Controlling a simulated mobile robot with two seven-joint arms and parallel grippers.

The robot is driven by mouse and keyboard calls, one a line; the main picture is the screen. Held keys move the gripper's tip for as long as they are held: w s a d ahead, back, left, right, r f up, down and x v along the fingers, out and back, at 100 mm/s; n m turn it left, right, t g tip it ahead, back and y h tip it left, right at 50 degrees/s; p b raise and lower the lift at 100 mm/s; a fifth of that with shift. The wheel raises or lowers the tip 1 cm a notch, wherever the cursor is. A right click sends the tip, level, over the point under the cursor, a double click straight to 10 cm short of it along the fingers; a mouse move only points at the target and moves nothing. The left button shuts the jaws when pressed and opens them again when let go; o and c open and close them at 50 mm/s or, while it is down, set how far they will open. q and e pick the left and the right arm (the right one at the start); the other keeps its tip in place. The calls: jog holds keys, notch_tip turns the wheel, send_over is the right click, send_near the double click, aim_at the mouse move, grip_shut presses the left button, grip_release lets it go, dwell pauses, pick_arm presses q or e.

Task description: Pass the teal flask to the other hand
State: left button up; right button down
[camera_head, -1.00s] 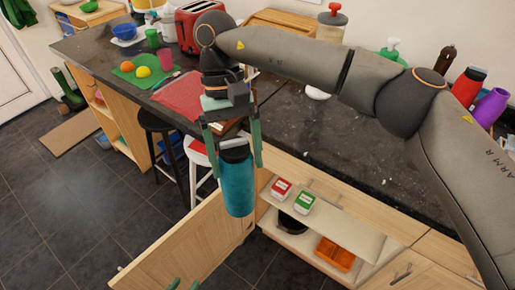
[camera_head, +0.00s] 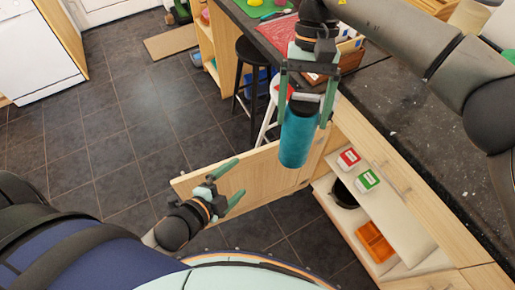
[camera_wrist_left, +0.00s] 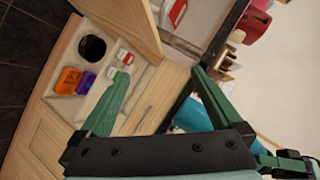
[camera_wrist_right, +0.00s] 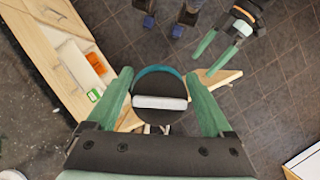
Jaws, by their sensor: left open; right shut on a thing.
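The teal flask (camera_head: 297,145) has a dark lid and hangs upright from my right gripper (camera_head: 304,120), which is shut around its upper part. In the right wrist view its black lid (camera_wrist_right: 160,112) with a pale handle shows between the fingers. My left gripper (camera_head: 240,177) is open and empty, left of and lower in the picture than the flask, apart from it. It also shows in the right wrist view (camera_wrist_right: 222,47). In the left wrist view part of the teal flask (camera_wrist_left: 192,115) shows, mostly hidden by the gripper's body.
An open wooden cabinet door (camera_head: 262,173) lies below the flask and beside my left gripper. The open shelf holds a red box (camera_head: 349,158), a green box (camera_head: 368,180) and an orange container (camera_head: 375,242). The dark counter (camera_head: 400,110) is at right; stools stand behind.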

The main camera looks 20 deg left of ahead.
pick_arm(q)
notch_tip(320, 180, up, 9)
jog(key=w+d+m+t+h, duration=0.1)
jog(key=d+m+t+h, duration=0.1)
jog(key=m, duration=1)
jog(key=m+h, duration=0.5)
jog(key=m, duration=1)
send_near(297, 135)
jog(key=w, duration=0.2)
jog(key=shift+t, duration=0.4)
jog(key=x, duration=1.1)
jog(key=shift+w+d+f, duration=0.15)
jog(key=shift+w+f, duration=0.15)
jog(key=shift+f, duration=0.05)
